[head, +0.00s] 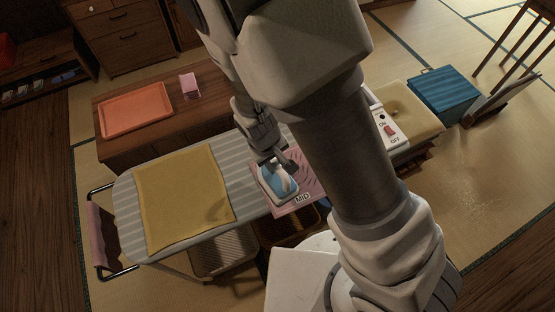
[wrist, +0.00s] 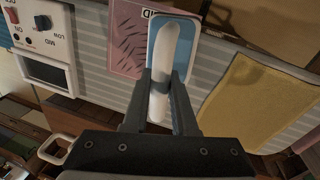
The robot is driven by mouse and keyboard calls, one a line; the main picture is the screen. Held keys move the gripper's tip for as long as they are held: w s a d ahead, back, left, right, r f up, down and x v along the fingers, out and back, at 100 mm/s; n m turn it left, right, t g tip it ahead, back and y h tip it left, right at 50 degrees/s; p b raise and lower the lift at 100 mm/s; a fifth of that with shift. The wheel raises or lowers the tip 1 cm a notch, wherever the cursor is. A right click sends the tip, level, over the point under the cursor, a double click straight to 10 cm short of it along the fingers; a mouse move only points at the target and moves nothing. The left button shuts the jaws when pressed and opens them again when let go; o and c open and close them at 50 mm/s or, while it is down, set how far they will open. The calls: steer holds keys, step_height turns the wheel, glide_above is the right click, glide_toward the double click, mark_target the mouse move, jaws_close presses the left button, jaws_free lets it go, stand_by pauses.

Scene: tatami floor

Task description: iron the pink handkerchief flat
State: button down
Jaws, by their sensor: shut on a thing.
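The pink handkerchief (head: 312,180) lies on the striped ironing board (head: 131,210), with dark wavy lines across it and a "MID" label at its front edge. It also shows in the wrist view (wrist: 135,50). The blue and white iron (head: 266,192) is at the handkerchief's left side and covers part of it. In the wrist view, the iron (wrist: 188,40) has its white handle between my fingers. My gripper (head: 277,160) is shut on that handle, and the fingers also show in the wrist view (wrist: 161,85). I cannot tell whether the iron's sole touches the cloth. My arm hides the board's right part.
A yellow cloth (head: 182,198) lies flat on the board's left part. A white control panel (head: 388,125) with a red ON/OFF switch stands to the right. Behind are an orange tray (head: 136,110) and a small pink box (head: 189,84) on a wooden table. Baskets (head: 222,262) sit below.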

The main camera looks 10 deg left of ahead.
mark_target(276, 174)
steer(key=shift+w+f+b, duration=0.1)
steer(key=shift+f+b, duration=2)
steer(key=shift+f, duration=0.7)
steer(key=shift+f+b, duration=0.85)
steer(key=shift+f, duration=0.15)
steer(key=shift+d, duration=0.15)
steer(key=shift+w+d+r+b, duration=0.15)
steer(key=shift+w+d, duration=0.3)
steer(key=shift+d, duration=0.25)
steer(key=shift+w+d+b, duration=0.15)
steer(key=shift+w+d, duration=0.3)
steer(key=shift+d, duration=0.25)
steer(key=w+d+b, duration=0.2)
steer(key=w+d, duration=0.3)
steer(key=d, duration=0.4)
steer(key=shift+w+f, duration=0.2)
